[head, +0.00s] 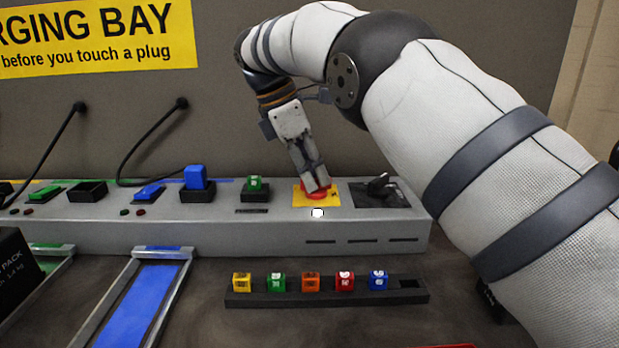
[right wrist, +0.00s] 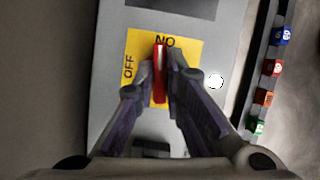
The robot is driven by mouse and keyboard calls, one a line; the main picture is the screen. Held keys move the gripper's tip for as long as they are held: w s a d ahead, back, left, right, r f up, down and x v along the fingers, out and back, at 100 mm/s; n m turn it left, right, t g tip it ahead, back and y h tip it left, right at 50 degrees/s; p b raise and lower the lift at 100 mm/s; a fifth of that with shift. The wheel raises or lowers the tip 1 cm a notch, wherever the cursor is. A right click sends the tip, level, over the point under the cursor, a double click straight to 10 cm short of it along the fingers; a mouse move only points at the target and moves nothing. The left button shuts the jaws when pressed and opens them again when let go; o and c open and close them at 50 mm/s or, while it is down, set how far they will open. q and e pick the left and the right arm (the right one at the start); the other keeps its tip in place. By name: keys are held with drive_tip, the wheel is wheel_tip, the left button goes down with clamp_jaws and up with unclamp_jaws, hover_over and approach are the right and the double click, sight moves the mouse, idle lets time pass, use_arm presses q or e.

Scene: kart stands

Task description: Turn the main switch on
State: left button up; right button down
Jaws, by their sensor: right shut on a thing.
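The main switch is a red handle (head: 331,189) on a yellow plate (head: 302,200) on top of the grey bench unit. In the right wrist view the red handle (right wrist: 160,78) stands between my fingers, its long side running up the picture, with its upper end at the label that reads "NO" there, which is ON upside down. The OFF label is at the plate's left side. My right gripper (head: 317,187) reaches down from above and is shut on the red handle (right wrist: 159,60). The fingers hide part of it. My left gripper is not in view.
A white round lamp (head: 317,213) sits just in front of the plate. A dark rack (head: 330,298) with coloured cubes lies in front. Black cables hang at the left.

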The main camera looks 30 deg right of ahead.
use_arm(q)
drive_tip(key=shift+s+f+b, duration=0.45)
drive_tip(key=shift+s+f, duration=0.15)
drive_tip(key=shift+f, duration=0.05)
use_arm(e)
drive_tip(key=shift+f+m+g, duration=0.15)
drive_tip(key=shift+m+g, duration=0.25)
drive_tip(key=shift+m, duration=0.5)
drive_tip(key=c, duration=1.7)
unclamp_jaws()
drive_tip(key=shift+o, duration=0.2)
